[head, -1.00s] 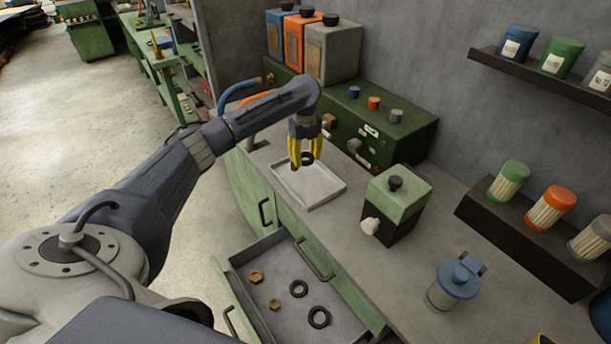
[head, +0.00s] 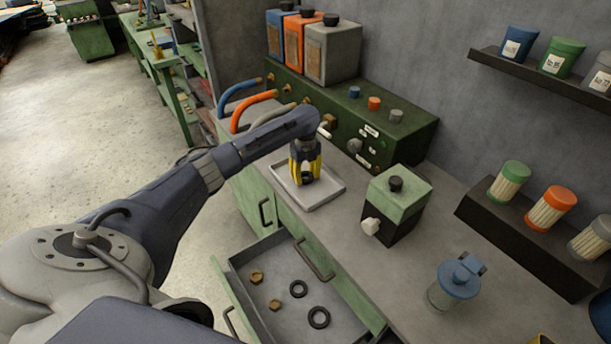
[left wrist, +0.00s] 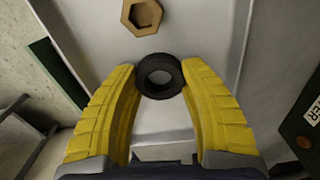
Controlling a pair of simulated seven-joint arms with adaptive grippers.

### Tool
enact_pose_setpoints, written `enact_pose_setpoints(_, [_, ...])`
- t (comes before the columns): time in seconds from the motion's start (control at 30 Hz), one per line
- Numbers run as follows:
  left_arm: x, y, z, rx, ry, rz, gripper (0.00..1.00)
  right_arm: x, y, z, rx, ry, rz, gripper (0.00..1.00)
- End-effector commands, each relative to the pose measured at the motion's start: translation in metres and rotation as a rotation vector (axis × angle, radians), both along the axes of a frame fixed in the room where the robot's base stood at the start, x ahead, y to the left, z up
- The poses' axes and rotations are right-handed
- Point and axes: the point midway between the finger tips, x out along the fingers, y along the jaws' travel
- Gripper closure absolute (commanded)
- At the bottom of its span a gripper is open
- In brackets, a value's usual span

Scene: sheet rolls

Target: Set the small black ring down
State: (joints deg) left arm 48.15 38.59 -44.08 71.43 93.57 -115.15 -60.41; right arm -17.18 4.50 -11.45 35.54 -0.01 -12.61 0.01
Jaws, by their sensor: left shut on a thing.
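My left gripper (head: 306,178) points down over the shallow grey tray (head: 325,200) on the bench. Its yellow fingers are shut on the small black ring (head: 307,177). In the left wrist view the ring (left wrist: 160,76) sits between the two fingertips (left wrist: 160,80), with its hole facing the camera. The ring is low over the tray; I cannot tell if it touches the tray floor. My right gripper is not in view.
A brass hex nut (left wrist: 142,16) lies on the pale surface beyond the ring. The open drawer (head: 349,300) holds black rings and brass nuts. A green-topped box (head: 397,205) stands right of the tray, a green control unit (head: 385,130) behind it.

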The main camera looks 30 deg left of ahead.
Motion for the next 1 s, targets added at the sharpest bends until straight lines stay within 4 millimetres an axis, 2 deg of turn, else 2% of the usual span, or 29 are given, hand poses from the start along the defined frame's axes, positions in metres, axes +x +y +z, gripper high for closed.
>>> enact_pose_setpoints(0.3, [0.000, 0.000, -0.003, -0.001, 0.000, 0.001, 0.76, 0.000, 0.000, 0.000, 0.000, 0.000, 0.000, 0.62])
enact_pose_setpoints(0.33, [0.000, 0.000, -0.002, -0.001, 0.000, 0.001, 0.52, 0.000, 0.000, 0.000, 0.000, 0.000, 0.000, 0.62])
enact_pose_setpoints(0.5, [0.000, 0.000, -0.002, -0.001, 0.000, 0.000, 0.34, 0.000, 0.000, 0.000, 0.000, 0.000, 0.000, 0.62])
enact_pose_setpoints(0.8, [0.000, 0.000, 0.001, 0.000, -0.001, 0.000, 0.34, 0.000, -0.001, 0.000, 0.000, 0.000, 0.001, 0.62])
enact_pose_setpoints(1.0, [0.001, 0.001, 0.024, 0.001, -0.004, -0.001, 0.34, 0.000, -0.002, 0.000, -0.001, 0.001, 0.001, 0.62])
